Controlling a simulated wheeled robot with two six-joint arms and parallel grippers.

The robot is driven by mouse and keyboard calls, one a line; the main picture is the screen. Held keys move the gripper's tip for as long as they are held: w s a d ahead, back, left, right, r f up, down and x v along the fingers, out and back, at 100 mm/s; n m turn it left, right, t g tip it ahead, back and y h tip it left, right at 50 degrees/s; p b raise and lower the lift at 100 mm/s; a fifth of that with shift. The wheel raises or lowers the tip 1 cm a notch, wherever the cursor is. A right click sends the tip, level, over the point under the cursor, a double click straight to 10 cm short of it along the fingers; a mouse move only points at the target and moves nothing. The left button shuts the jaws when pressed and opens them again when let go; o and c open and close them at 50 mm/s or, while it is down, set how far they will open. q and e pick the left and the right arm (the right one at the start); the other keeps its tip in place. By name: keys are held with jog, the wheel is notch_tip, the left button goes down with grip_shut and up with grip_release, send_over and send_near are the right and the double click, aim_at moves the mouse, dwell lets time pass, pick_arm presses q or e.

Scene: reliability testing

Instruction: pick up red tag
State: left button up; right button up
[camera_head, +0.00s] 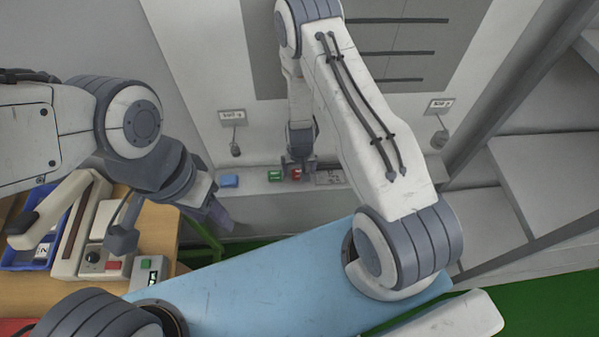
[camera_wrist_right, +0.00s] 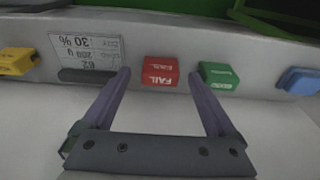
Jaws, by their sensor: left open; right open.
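The red tag (camera_wrist_right: 160,70), a small block printed "FAIL", sits on a grey ledge in the right wrist view. It also shows in the head view (camera_head: 297,174), partly covered by my right gripper (camera_head: 298,166). In the right wrist view, my right gripper (camera_wrist_right: 160,75) is open, with one fingertip on each side of the red tag and gaps between. Its right fingertip is close to the green tag. My left gripper (camera_head: 219,214) is at the left in the head view, pointing down beside the wooden table, away from the tag; its fingers are hard to make out.
A green tag (camera_wrist_right: 217,76) stands just right of the red one, and a blue block (camera_wrist_right: 299,80) farther right. A printed display plate (camera_wrist_right: 88,50) and a yellow block (camera_wrist_right: 17,61) are to the left. A wooden table (camera_head: 157,229) with devices and a blue bin (camera_head: 22,258) stands at left.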

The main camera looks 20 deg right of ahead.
jog(key=shift+w+f, duration=0.15)
jog(key=shift+f, duration=0.75)
jog(key=c, duration=1.4)
jog(key=shift+r, duration=0.1)
